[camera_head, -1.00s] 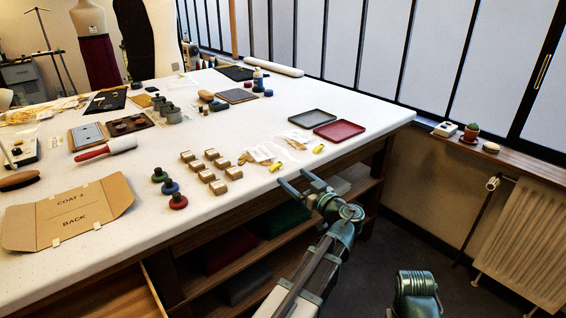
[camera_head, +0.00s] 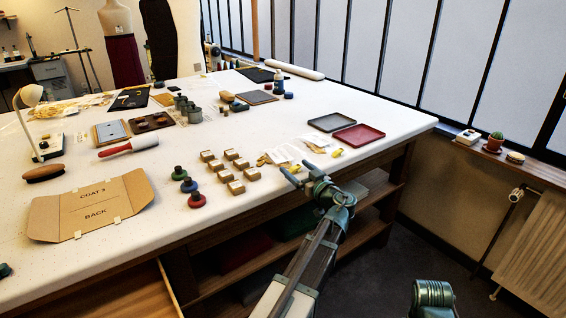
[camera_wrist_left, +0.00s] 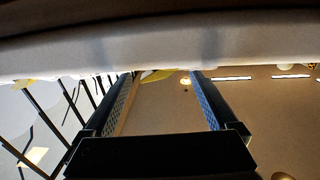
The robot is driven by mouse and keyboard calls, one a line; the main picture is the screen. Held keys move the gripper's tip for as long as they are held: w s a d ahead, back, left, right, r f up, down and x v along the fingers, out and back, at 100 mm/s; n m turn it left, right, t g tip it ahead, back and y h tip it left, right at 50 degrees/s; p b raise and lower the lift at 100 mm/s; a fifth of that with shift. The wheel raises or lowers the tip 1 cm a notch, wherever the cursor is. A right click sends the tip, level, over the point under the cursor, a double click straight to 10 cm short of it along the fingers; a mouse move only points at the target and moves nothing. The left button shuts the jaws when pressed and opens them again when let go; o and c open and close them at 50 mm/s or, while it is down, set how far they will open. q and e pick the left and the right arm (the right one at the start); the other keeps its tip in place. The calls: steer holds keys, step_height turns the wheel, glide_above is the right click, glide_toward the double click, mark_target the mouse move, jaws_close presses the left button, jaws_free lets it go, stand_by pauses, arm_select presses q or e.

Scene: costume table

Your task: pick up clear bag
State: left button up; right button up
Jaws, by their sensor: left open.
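Clear bags with white labels lie near the table's front edge in the head view: one clear bag (camera_head: 284,154) left of another clear bag (camera_head: 317,141). Small yellow pieces and tan pieces lie beside them. My left gripper (camera_head: 289,175) is at the table's front edge, just in front of the bags, open and empty. In the left wrist view its two fingers (camera_wrist_left: 163,100) stand apart below the pale table edge, with a yellow piece (camera_wrist_left: 157,76) showing between them. The bags cannot be made out there. My right gripper is not in view; only part of my other arm shows at bottom right.
The white table (camera_head: 330,97) has a front edge close to my gripper. Left of the bags are several small cardboard boxes (camera_head: 221,173) and colored weights (camera_head: 188,186). Behind are a red tray (camera_head: 358,134) and a grey tray (camera_head: 331,122). Shelves are under the table.

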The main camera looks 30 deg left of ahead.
mark_target(289, 165)
arm_select(q)
steer(key=x, duration=0.5)
jaws_close()
stand_by(0.3)
steer(key=shift+r, duration=0.15)
steer(key=shift+r+p, duration=0.6)
steer(key=shift+p, duration=0.15)
steer(key=r+p, duration=0.2)
steer(key=shift+s+d+r+p, duration=0.2)
steer(key=shift+s+r+p, duration=0.05)
steer(key=shift+r+p, duration=0.05)
steer(key=s+d, duration=0.9)
steer(key=s, duration=0.3)
steer(key=shift+d+r+p, duration=0.15)
steer(key=shift+r+p, duration=0.3)
steer(key=shift+s+r, duration=0.1)
steer(key=shift+s, duration=0.05)
step_height(289, 165, up, 11)
steer(key=p, duration=1)
steer(key=shift+f+p, duration=0.25)
steer(key=shift+p, duration=0.1)
